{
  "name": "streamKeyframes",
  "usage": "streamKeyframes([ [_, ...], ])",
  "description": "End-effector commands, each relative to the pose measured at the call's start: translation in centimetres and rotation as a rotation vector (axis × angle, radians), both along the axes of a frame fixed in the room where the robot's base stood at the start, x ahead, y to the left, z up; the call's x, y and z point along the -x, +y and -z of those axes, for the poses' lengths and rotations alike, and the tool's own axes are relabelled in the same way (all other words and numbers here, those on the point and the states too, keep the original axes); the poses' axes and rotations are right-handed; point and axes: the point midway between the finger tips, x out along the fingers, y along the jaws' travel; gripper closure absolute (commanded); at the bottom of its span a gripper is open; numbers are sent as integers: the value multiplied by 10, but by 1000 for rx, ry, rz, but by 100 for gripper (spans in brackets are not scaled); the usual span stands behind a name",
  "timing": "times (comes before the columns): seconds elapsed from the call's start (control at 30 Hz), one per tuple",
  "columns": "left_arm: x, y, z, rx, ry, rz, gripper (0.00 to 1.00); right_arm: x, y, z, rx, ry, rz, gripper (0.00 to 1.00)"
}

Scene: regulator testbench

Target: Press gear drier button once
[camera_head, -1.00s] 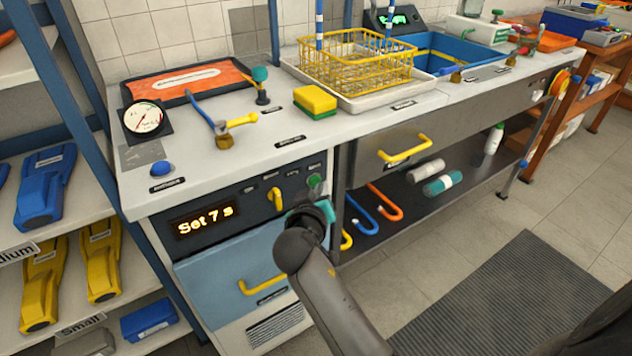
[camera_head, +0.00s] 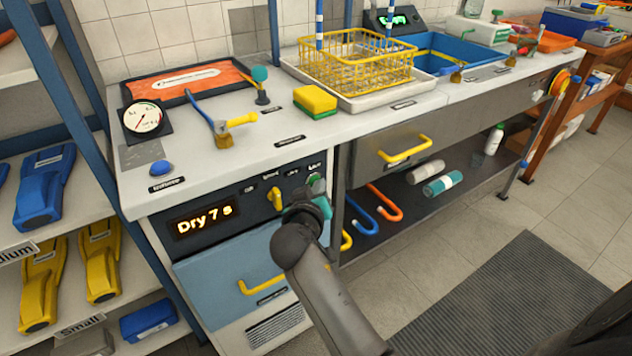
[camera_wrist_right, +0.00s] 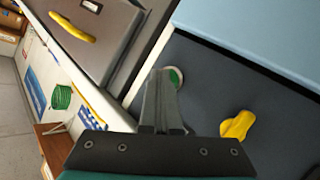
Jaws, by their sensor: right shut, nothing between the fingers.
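The gear drier is the unit under the left counter. Its dark panel has a lit display (camera_head: 204,220) reading "Dry 7 s", a yellow knob (camera_head: 275,199) and a green button (camera_head: 315,182) at the right end. My right gripper (camera_head: 319,194) is shut and empty, right at the green button, partly hidden behind my own wrist. In the right wrist view the closed fingers (camera_wrist_right: 160,92) overlap the edge of the green button (camera_wrist_right: 176,78); I cannot tell whether they touch it. The yellow knob (camera_wrist_right: 238,124) is clear of the fingers. My left gripper is not in view.
A blue drier door with a yellow handle (camera_head: 262,287) lies below the panel. A blue button (camera_head: 161,168) sits on the counter. The floor in front is free.

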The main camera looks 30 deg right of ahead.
Motion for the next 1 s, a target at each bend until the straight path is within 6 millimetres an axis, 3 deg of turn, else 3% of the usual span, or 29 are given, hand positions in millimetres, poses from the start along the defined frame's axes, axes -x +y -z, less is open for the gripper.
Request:
streamKeyframes([
  [0.83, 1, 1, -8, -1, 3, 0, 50, 19, -1, -1, 0, -1, 0, 100],
  [1.0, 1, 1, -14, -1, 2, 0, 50, 32, -2, -1, -1, 1, 0, 100],
])
